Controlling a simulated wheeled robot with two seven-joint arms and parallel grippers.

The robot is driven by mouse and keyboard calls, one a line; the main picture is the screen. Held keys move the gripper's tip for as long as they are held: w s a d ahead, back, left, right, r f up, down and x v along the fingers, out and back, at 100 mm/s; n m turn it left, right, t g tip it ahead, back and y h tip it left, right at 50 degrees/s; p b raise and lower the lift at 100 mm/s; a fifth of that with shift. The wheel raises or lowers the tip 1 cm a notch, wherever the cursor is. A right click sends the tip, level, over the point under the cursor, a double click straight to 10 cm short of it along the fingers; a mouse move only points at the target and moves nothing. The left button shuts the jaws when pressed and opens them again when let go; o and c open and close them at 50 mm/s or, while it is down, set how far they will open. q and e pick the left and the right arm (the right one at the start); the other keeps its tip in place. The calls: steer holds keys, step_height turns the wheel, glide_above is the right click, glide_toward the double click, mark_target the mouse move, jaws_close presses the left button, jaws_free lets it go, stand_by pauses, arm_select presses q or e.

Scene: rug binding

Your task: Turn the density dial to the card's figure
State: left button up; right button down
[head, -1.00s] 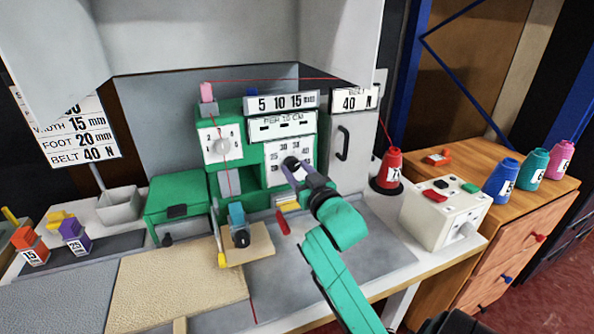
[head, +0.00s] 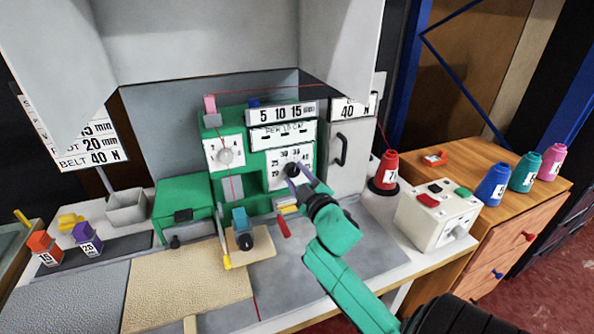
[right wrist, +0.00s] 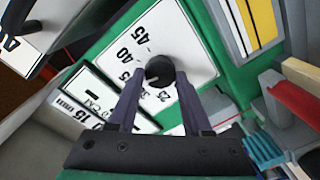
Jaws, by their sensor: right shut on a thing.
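In the head view the dial plate (head: 275,176) is partly covered by my right gripper (head: 298,180). In the right wrist view the purple fingers of my right gripper (right wrist: 160,90) are shut on the knob from both sides. A small light mark on the knob points down-left, roughly towards 30; I cannot read it exactly. The card (head: 92,152) on the left wall shows foot 20 mm and belt 40 N; its upper part is hidden.
Another white dial (head: 226,156) sits left on the machine (head: 253,150). Red (head: 387,170), blue (head: 494,184), teal and pink cones stand right, with a white button box (head: 436,218). Numbered blocks (head: 88,238) stand left. A tan rug piece (head: 185,285) lies in front.

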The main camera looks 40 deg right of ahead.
steer(key=n+p, duration=0.1)
steer(key=n, duration=0.2)
steer(key=shift+n+p, duration=0.3)
steer(key=shift+p, duration=0.05)
steer(key=shift+n+p, duration=0.6)
steer(key=shift+n, duration=1.1)
steer(key=shift+c, duration=1.7)
jaws_free()
steer(key=b+v, duration=0.2)
steer(key=v, duration=1.2)
steer(key=shift+s+a, duration=0.2)
steer(key=shift+a, duration=0.1)
